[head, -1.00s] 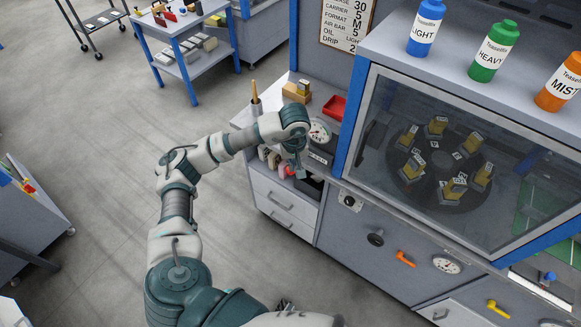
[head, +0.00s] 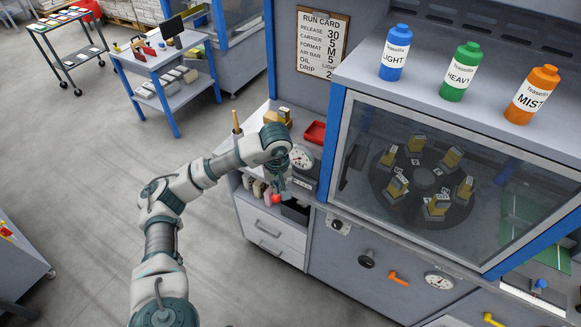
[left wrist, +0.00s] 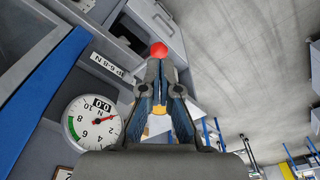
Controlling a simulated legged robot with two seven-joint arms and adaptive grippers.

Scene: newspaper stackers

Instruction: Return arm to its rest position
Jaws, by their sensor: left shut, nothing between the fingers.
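My left arm reaches in from the lower left of the head view, bent at the elbow over the end of the bench. Its left gripper (head: 278,186) points down beside a round dial gauge (head: 301,157). In the left wrist view the fingers of the left gripper (left wrist: 159,64) are together with nothing held. A red ball-shaped knob (left wrist: 159,49) shows just beyond the fingertips; I cannot tell whether they touch it. The red knob also shows in the head view (head: 276,198). The gauge is at lower left in the wrist view (left wrist: 93,122). My right gripper is not in view.
A glass-fronted cabinet (head: 345,140) with a dark carousel stands right of the arm. Blue, green and orange bottles (head: 461,72) stand on top. A red tray (head: 316,132) and wooden blocks (head: 277,117) lie behind the hand. Open floor (head: 80,170) is at left.

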